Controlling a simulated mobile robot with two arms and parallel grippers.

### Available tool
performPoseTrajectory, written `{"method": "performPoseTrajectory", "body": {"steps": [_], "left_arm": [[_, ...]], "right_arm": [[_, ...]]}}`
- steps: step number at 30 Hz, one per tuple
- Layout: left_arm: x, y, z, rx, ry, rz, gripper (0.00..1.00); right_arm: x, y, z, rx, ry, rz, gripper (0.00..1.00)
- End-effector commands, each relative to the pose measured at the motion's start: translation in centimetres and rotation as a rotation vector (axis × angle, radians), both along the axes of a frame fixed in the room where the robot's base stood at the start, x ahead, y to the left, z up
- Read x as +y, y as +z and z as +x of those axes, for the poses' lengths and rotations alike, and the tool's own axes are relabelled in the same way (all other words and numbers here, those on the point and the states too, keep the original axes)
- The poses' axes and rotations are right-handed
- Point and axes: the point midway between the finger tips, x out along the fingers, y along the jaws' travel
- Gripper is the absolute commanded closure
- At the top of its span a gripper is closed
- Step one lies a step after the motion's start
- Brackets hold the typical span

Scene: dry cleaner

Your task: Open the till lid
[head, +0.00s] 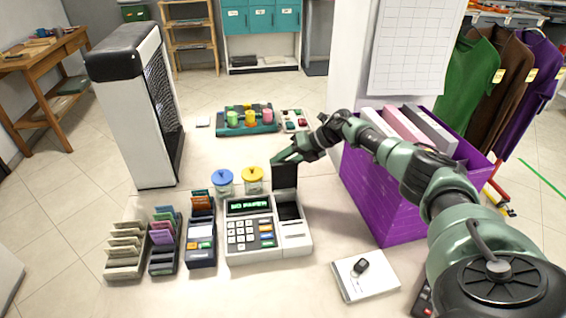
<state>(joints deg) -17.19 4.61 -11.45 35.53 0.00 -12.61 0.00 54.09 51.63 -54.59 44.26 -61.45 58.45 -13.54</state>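The till (252,234) is a pale grey machine with a keypad and a lit green display, standing on the counter. Its dark lid (286,176) stands upright at the back of the right-hand compartment (290,212), whose dark inside shows. My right gripper (284,158) is at the lid's top edge, with its fingers pointing left. It seems to touch the lid or hang just over it; I cannot tell which. Whether its fingers are apart or closed is too small to make out. My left gripper is out of view.
A purple bin (385,210) with folders stands right of the till, under my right arm. Jars with blue (223,182) and yellow (252,181) lids stand behind the till. Card racks (165,240) stand to its left.

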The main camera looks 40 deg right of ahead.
Motion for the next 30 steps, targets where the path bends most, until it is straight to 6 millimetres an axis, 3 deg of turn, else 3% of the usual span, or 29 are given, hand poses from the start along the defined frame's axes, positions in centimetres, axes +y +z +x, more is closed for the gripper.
{"method": "performPoseTrajectory", "body": {"steps": [15, 30], "left_arm": [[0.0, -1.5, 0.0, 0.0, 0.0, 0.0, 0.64], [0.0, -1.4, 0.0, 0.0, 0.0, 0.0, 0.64]], "right_arm": [[-4.0, 4.5, -3.7, 0.002, -0.002, -0.001, 0.61], [-4.1, 4.8, -3.9, 0.003, -0.001, -0.001, 0.61]]}}
